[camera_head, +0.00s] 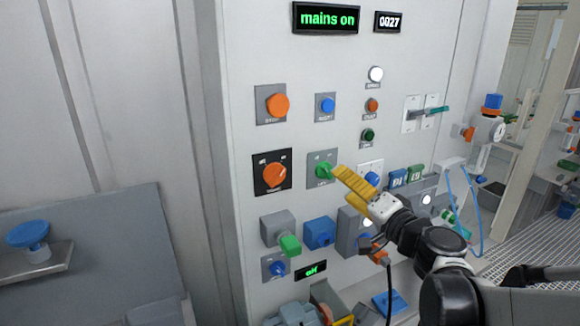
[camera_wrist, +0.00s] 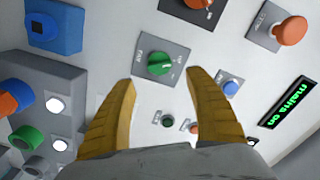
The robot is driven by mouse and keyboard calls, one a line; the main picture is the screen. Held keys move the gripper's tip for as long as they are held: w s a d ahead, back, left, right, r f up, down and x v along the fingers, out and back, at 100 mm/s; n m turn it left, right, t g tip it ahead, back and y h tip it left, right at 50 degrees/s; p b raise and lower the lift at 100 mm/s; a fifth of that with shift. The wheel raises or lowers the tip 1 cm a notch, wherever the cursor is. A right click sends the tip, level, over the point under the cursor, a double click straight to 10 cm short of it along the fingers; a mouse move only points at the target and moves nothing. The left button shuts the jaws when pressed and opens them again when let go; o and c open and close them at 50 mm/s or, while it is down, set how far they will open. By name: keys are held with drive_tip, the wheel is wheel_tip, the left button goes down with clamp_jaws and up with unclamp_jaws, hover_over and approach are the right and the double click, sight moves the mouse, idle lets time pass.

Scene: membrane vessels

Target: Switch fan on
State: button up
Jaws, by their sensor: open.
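A green rotary knob (camera_head: 323,170) on a grey square plate sits in the middle of the panel, and its small label is hard to read. It also shows in the wrist view as a green knob (camera_wrist: 159,63), just beyond and between the fingertips. My gripper (camera_head: 340,175) has yellow fingers and is in front of the panel, just right of this knob in the head view. In the wrist view my gripper (camera_wrist: 161,78) is open, with nothing between its fingers. I cannot tell whether a finger touches the knob.
An orange knob (camera_head: 274,175) on a black plate is left of the green knob. A blue knob (camera_head: 372,179) is partly behind my fingers. A green-tipped grey box (camera_head: 277,230) and a blue box (camera_head: 319,232) jut out below. A display (camera_head: 326,18) reads "mains on".

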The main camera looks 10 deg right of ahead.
sight(329, 173)
drive_tip(key=x, duration=0.7)
drive_tip(key=shift+w+f+b, duration=0.1)
drive_tip(key=shift+w+b, duration=0.1)
drive_tip(key=shift+b, duration=0.2)
drive_tip(key=c, duration=1.2)
